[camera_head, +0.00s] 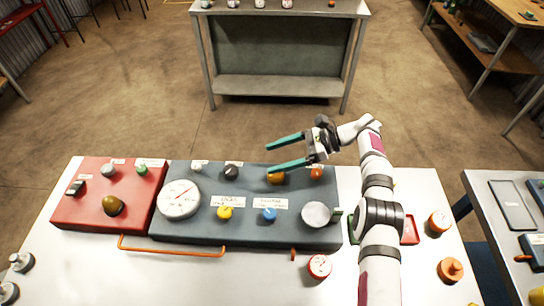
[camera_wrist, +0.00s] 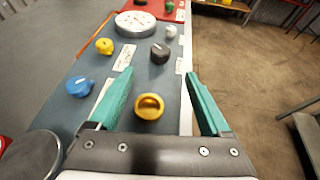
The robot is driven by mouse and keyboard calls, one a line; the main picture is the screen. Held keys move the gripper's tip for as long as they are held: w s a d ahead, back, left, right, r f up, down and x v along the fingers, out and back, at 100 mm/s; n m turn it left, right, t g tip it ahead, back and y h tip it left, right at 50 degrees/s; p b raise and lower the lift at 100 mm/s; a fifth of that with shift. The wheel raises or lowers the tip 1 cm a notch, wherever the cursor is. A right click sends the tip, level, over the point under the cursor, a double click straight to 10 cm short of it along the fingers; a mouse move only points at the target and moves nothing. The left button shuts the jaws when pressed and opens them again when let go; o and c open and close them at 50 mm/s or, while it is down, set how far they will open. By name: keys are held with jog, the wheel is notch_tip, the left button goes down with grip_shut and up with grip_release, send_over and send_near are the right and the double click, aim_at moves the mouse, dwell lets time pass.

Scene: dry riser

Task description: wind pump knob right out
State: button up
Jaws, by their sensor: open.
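The dark blue-grey panel (camera_head: 190,232) carries several knobs with white labels too small to read, so I cannot tell which is the pump knob. An amber knob (camera_head: 277,179) is partly hidden under a finger in the head view. In the wrist view the amber knob (camera_wrist: 149,106) lies between the fingers, with a slot in its top. A yellow knob (camera_head: 225,212), a blue knob (camera_head: 269,214), a black knob (camera_head: 233,171) and an orange-red knob (camera_head: 316,173) are also on the panel. My gripper (camera_head: 269,160) is open and empty, with green fingers, near the panel's far edge.
A white dial gauge (camera_head: 179,198) and a round grey cap (camera_head: 316,214) sit on the panel. A red panel (camera_head: 75,212) stands to the left. An orange handle (camera_head: 170,249) runs along the front. Loose orange knobs (camera_head: 451,270) lie right on the white table.

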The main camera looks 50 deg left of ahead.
aim_at(236, 170)
jog(key=shift+w+d+r+y, duration=0.25)
jog(key=shift+r+y, duration=0.05)
jog(key=d+m+t, duration=0.1)
jog(key=d+m+t+y, duration=0.1)
jog(key=d, duration=0.1)
jog(key=s+d+r+m+t+y, duration=0.1)
jog(key=shift+s+d, duration=0.1)
jog(key=shift+d, duration=0.15)
jog(key=shift+s+f, duration=0.2)
jog(key=x, duration=1.5)
jog(key=shift+a+f, duration=0.1)
jog(key=shift+a, duration=0.05)
